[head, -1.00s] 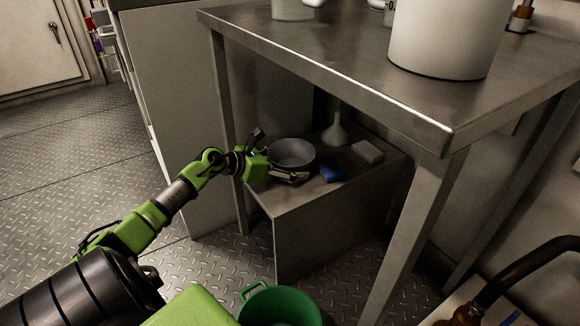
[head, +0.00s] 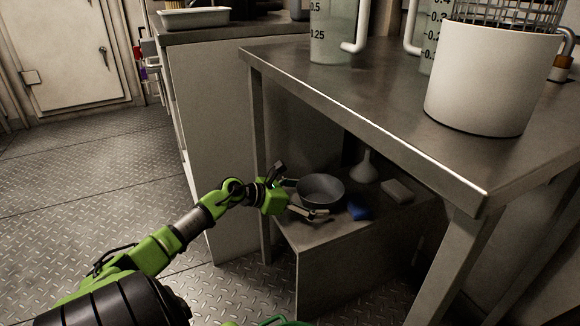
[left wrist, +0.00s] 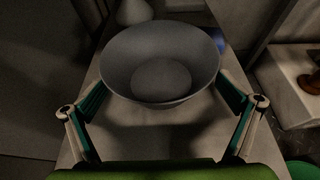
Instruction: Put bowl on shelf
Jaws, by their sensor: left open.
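The grey bowl (head: 321,188) sits upright on top of the low grey box-like shelf (head: 345,262) under the steel table. It also shows in the left wrist view (left wrist: 160,64), straight ahead of the fingers. My left gripper (head: 303,198) is beside the bowl's left side. Its fingers are spread wide in the left wrist view (left wrist: 162,122), with the bowl's near rim between and just beyond them. The gripper is open and not closed on the bowl. Whether a finger touches the bowl is unclear. My right gripper is not in view.
A blue object (head: 358,209), a white funnel (head: 364,168) and a pale block (head: 398,191) stand around the bowl. The steel table (head: 400,150) overhangs them and carries a white pot (head: 482,85) and a measuring jug (head: 334,32). A table leg (head: 450,262) stands at the right front.

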